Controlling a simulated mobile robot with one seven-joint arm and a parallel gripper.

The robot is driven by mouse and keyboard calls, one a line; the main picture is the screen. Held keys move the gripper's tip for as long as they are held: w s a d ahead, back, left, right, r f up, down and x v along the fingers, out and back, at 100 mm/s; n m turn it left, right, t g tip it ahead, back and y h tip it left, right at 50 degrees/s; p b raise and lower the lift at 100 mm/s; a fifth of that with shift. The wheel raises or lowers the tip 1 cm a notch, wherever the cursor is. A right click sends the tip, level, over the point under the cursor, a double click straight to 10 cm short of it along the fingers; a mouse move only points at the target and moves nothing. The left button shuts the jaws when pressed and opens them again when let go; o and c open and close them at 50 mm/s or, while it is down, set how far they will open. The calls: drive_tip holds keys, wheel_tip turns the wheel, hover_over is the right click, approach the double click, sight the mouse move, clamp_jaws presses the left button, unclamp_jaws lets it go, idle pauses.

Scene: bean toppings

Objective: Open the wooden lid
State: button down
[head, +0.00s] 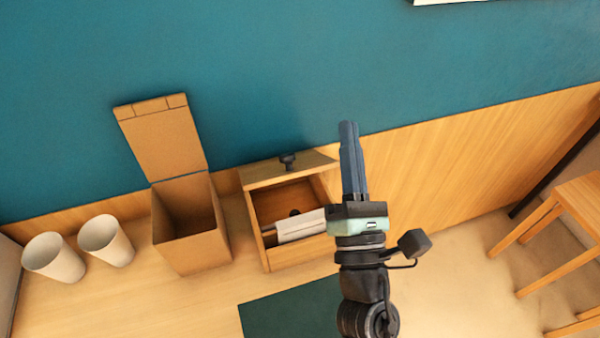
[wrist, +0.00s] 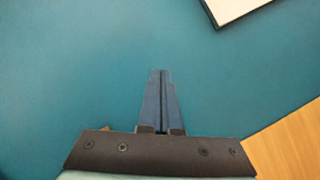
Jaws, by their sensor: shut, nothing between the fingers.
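The wooden lid (head: 315,162), with a dark knob (head: 287,161), is raised at the back of a wooden box (head: 267,240). The box's inside shows, with a white item (head: 300,225) and a small dark thing in it. My gripper (head: 348,124) is shut and empty, its blue fingers pointing up just right of the lid in the head view. It looks apart from the knob. In the wrist view my gripper (wrist: 161,72) has its fingers together against the teal wall. The lid does not clearly show there. My wrist hides the box's right side.
A tall cardboard-coloured box (head: 190,245) with its flap (head: 162,140) up stands left of the wooden box. Two white cups (head: 54,258) (head: 106,241) stand further left. A dark green mat (head: 285,312) lies in front. Wooden furniture (head: 575,215) is at the right.

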drive_tip(key=s+a+f+n+g+y+b, duration=0.1)
drive_tip(key=s+a+f+n+g+y, duration=0.3)
drive_tip(key=f, duration=0.6)
drive_tip(key=s+f+n+g, duration=0.1)
drive_tip(key=f+n, duration=0.5)
drive_tip(key=f, duration=0.3)
drive_tip(key=p, duration=0.2)
approach(282, 159)
drive_tip(key=w+f, duration=0.1)
drive_tip(key=w, duration=0.1)
drive_tip(key=w+f, duration=0.2)
drive_tip(key=shift+w+f, duration=0.1)
drive_tip(key=shift+w, duration=0.1)
drive_tip(key=shift+p, duration=0.3)
